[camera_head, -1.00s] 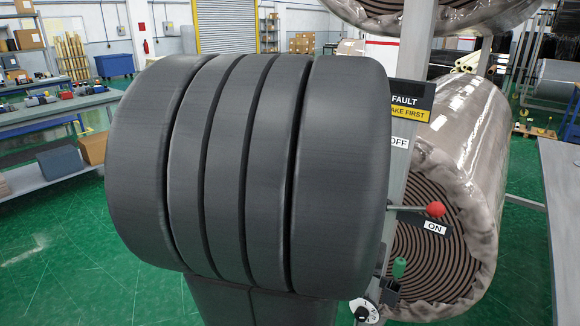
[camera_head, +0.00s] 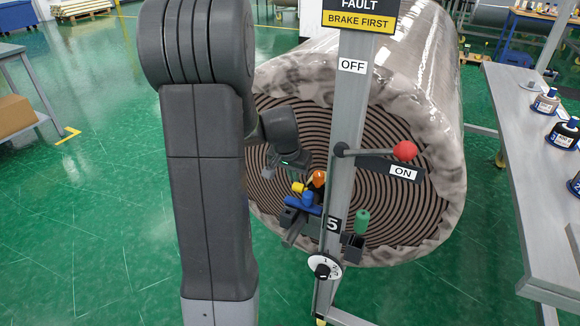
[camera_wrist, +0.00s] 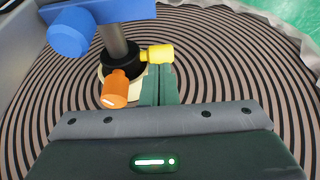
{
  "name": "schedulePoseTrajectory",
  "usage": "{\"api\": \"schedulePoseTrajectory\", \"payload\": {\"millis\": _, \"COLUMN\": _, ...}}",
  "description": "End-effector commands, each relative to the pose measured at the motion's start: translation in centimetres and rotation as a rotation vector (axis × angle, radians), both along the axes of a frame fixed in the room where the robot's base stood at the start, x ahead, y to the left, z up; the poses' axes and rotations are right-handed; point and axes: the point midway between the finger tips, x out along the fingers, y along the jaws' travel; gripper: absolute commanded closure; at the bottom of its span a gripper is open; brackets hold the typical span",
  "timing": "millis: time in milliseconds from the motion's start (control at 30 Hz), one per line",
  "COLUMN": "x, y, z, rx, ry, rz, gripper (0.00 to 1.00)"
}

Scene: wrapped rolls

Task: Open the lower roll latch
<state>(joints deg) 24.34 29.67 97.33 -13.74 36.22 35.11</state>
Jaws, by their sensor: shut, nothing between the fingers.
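The lower wrapped roll (camera_head: 440,200) faces me with its spiral end, behind a grey post (camera_head: 345,120). At its core sit a yellow knob (camera_head: 298,187), an orange knob (camera_head: 319,178) and a blue piece (camera_head: 308,202). I cannot tell which of these is the latch. In the wrist view the yellow knob (camera_wrist: 157,54), orange knob (camera_wrist: 115,90) and blue piece (camera_wrist: 100,25) surround a dark hub on a metal shaft. My gripper (camera_head: 295,175) is shut and empty, its fingertips (camera_wrist: 158,72) just below the yellow knob; I cannot tell whether they touch it.
A red-balled lever (camera_head: 404,151) on the post points at the ON label (camera_head: 403,172); the OFF label (camera_head: 352,66) is above. A grey table (camera_head: 530,180) stands right.

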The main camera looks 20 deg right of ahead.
Motion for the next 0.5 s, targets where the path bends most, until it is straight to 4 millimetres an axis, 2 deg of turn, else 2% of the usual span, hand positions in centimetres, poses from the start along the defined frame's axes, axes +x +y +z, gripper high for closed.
{"api": "schedulePoseTrajectory", "payload": {"millis": 33, "x": 0.2, "y": -0.3, "z": -1.2, "rx": 0.002, "ry": 0.004, "rz": 0.0, "gripper": 1.0}}
{"api": "schedulePoseTrajectory", "payload": {"millis": 133, "x": 0.5, "y": -0.7, "z": -2.9, "rx": 0.002, "ry": 0.004, "rz": 0.0, "gripper": 1.0}}
{"api": "schedulePoseTrajectory", "payload": {"millis": 300, "x": -1.1, "y": 1.2, "z": -2.6, "rx": 0.0, "ry": 0.001, "rz": 0.002, "gripper": 1.0}}
{"api": "schedulePoseTrajectory", "payload": {"millis": 500, "x": -1.9, "y": 2.3, "z": -2.6, "rx": 0.0, "ry": 0.0, "rz": 0.001, "gripper": 1.0}}
